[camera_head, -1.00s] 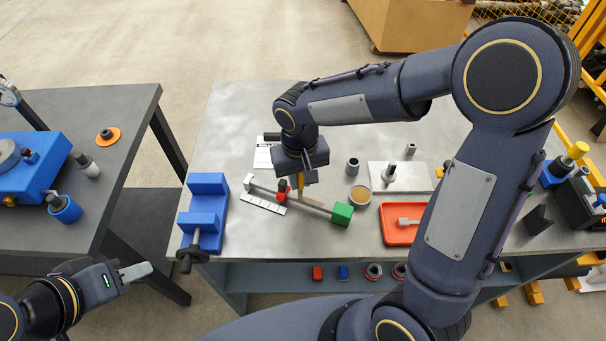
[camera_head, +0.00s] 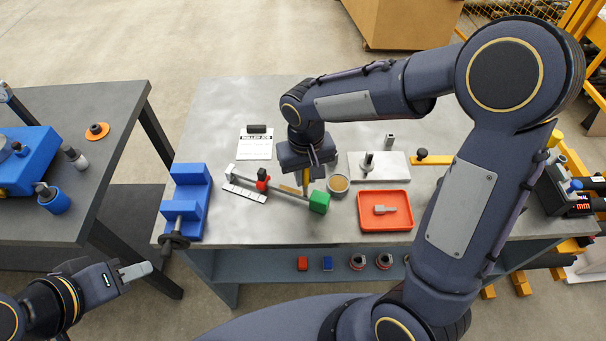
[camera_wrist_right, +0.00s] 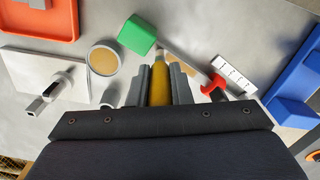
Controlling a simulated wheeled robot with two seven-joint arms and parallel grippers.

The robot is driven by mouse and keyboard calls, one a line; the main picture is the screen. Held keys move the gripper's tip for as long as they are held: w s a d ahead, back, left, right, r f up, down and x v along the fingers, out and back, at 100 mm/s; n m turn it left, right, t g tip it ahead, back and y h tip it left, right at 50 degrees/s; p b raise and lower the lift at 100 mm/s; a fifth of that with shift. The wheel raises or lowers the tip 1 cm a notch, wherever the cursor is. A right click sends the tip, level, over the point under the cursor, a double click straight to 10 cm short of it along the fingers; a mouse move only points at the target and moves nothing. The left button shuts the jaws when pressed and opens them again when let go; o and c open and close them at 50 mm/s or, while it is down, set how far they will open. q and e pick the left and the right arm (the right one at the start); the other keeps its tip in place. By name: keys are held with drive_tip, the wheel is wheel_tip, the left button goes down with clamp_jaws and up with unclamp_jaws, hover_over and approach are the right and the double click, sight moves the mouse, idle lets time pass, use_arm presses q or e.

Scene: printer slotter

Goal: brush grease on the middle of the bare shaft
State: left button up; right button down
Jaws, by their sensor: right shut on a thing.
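The shaft (camera_head: 277,188) is a thin grey bar lying diagonally on the metal bench, with a green block (camera_head: 319,202) at its near right end and a red piece (camera_head: 262,184) toward its far left. A tan strip (camera_head: 290,190) shows along its middle; it also shows in the right wrist view (camera_wrist_right: 184,70). My right gripper (camera_head: 306,178) is shut on a yellow-handled brush (camera_wrist_right: 159,84), pointing down beside the shaft near the green block. The bristle tip is hidden, so contact is unclear. A round grease pot (camera_head: 339,184) stands just right. My left gripper (camera_head: 134,272) hangs low left, its jaw gap unclear.
A red tray (camera_head: 384,223) holds a small grey part. A pale plate (camera_head: 359,166) with an upright post lies behind it. A blue vise (camera_head: 186,203) stands at the bench's left edge. A white ruled strip (camera_head: 245,192) lies beside the shaft.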

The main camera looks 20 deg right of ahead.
wheel_tip(320, 180, up, 2)
drive_tip(key=shift+w+r+p, duration=0.1)
drive_tip(key=shift+r+p, duration=0.1)
drive_tip(key=shift+p, duration=0.1)
drive_tip(key=shift+a+r+p, duration=0.2)
drive_tip(key=shift+r+p, duration=0.1)
drive_tip(key=shift+w+r+p, duration=0.1)
drive_tip(key=shift+r+p, duration=0.2)
drive_tip(key=shift+r, duration=0.15)
drive_tip(key=shift+d+r+p, duration=0.1)
drive_tip(key=shift+r+p, duration=0.5)
drive_tip(key=shift+r, duration=0.15)
drive_tip(key=shift+r+p, duration=0.95)
drive_tip(key=shift+r, duration=0.25)
